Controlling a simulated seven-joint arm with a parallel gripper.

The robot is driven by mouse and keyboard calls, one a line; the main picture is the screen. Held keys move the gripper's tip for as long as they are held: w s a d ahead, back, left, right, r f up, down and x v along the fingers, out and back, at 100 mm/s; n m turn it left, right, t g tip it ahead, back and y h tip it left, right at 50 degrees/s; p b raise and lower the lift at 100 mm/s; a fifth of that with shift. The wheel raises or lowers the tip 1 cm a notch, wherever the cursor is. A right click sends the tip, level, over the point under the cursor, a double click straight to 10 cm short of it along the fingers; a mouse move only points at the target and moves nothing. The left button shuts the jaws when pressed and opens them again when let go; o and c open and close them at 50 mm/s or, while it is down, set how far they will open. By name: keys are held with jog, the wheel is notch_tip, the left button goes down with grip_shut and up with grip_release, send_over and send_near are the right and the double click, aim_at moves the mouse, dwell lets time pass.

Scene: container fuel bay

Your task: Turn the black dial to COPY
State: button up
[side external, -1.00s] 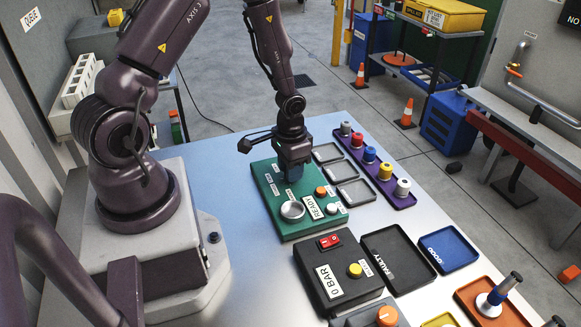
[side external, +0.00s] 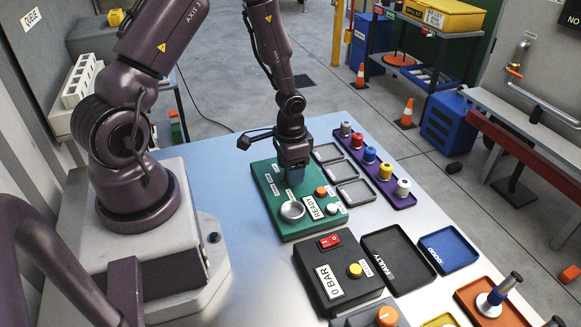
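The green control box (side external: 264,186) lies on the metal table, with small white labels, a READY label, an orange button (side external: 321,191) and a round silver socket (side external: 292,210) on top. My gripper (side external: 293,180) points down over the back part of this box, at or just above its surface. The black dial is not visible; my gripper covers that part of the box. The label word COPY cannot be read. The fingertips are too small and hidden to show whether they are open or shut.
A black box (side external: 338,272) with a red switch stands in front of the green box. Empty frames (side external: 356,191) and a purple tray (side external: 404,203) of colored spools lie to the right. Bare table lies left of the green box.

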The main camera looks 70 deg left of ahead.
notch_tip(320, 180, up, 13)
dwell(0.7)
jog(key=s+d+r+t, duration=0.2)
jog(key=s+d+r, duration=0.3)
jog(key=r, duration=0.4)
jog(key=s+d+r+t, duration=0.3)
jog(key=s+d+r, duration=0.2)
jog(key=d+r, duration=0.2)
notch_tip(320, 180, up, 3)
jog(key=shift+s+d+f+t, duration=0.15)
jog(key=shift+s+d+t, duration=0.05)
jog(key=shift+d+t, duration=0.1)
